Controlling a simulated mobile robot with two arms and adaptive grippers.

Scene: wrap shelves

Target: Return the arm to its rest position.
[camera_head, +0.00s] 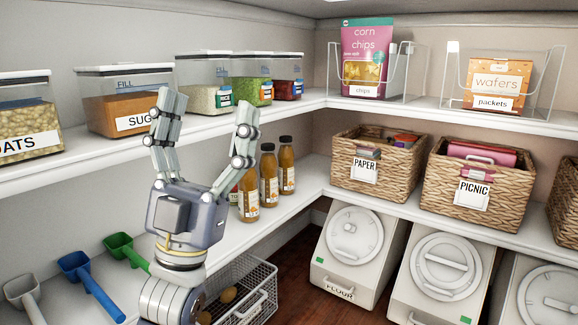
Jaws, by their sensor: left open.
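My left gripper (207,121) is raised in front of the left shelves, pointing up, with its two fingers spread apart. Nothing is between the fingers. In the picture it overlaps the upper shelf edge and partly hides the sugar container (118,104) and the bottles behind it. My right gripper is not in view.
Clear containers line the upper left shelf (92,151). Several orange bottles (269,176) stand on the lower shelf, with scoops (90,287) at left. Wicker baskets (379,172) stand at right, above white bins (357,255). A wire basket (262,290) sits low. Open floor (306,262) shows between.

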